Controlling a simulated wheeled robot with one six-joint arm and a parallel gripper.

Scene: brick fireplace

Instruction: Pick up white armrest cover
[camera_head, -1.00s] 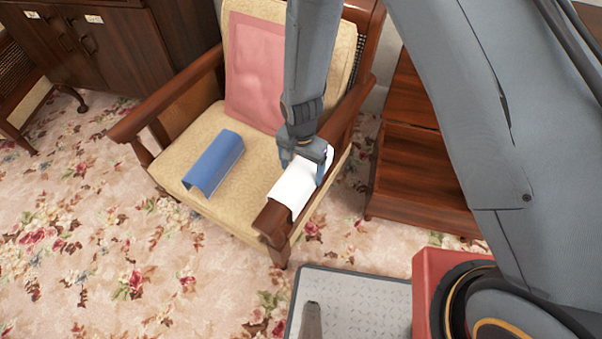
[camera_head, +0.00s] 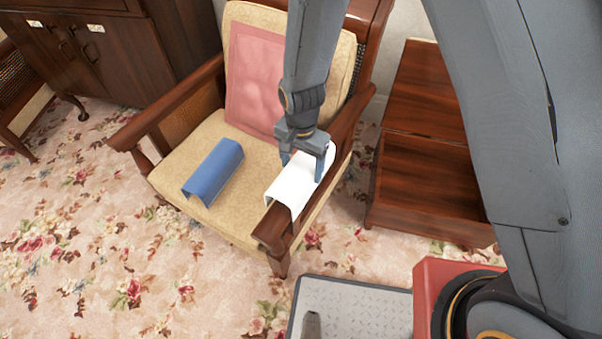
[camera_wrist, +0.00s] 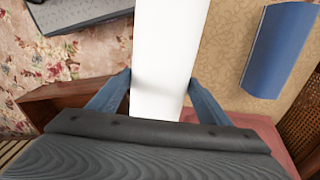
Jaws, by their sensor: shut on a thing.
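The white armrest cover (camera_head: 297,182) is a bent white sheet at the chair's right wooden armrest (camera_head: 272,228). My gripper (camera_head: 303,170) straddles it from above, one finger on each side, and is shut on it. In the wrist view the white armrest cover (camera_wrist: 168,50) runs up between the two blue fingers of my gripper (camera_wrist: 160,92). Whether the cover still touches the armrest is hard to tell.
A blue armrest cover (camera_head: 214,170) lies on the beige seat (camera_head: 238,208). A pink cushion (camera_head: 255,80) leans on the backrest. A wooden cabinet (camera_head: 425,180) stands close on the right. Dark cupboards (camera_head: 90,50) stand at the back left. Floral carpet is open in front.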

